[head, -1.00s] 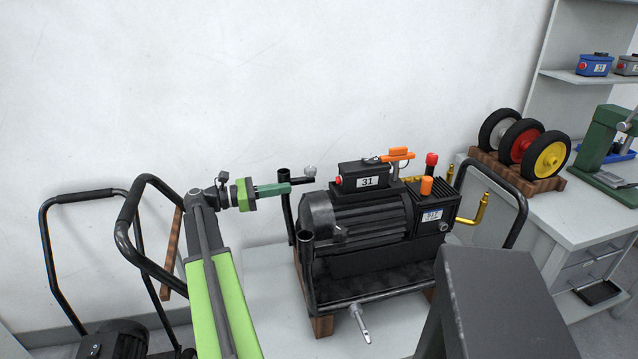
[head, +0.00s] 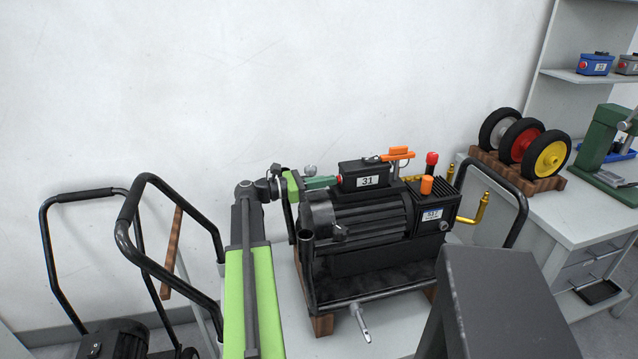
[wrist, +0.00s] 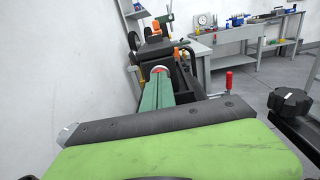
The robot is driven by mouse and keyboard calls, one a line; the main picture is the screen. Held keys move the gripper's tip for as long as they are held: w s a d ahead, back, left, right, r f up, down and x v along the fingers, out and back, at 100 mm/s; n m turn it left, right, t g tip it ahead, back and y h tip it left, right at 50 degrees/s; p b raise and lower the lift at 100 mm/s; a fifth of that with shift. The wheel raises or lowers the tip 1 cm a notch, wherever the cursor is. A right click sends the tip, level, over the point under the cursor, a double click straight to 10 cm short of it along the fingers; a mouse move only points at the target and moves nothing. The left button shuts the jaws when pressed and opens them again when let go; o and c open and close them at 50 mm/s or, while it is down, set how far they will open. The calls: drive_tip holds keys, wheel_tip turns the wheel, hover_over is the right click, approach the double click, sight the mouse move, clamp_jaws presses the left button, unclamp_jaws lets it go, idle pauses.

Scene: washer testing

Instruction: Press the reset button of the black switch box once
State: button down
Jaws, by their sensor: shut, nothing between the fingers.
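The black switch box (head: 364,174), labelled 31, sits on top of the black motor unit (head: 357,222) on the bench. Its red reset button is on the box's left end; in the head view my fingertips cover most of it. In the wrist view a bit of the red button (wrist: 157,69) with a pale rim shows just beyond my fingertips. My gripper (head: 334,181) has green fingers, shut and empty, pointing right at that end of the box. The fingertips are at or very close to the button; I cannot tell whether they touch it.
An orange lever (head: 398,154) and a red-topped knob (head: 432,160) stand right of the box. Black tube handles (head: 150,180) rise at left. Wheels on a wooden rack (head: 525,150) stand on the right bench. A wall (head: 200,80) is close behind.

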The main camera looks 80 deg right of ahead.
drive_tip(key=shift+x, duration=0.85)
drive_tip(key=v, duration=1.4)
drive_tip(key=shift+w, duration=0.4)
drive_tip(key=shift+a, duration=0.1)
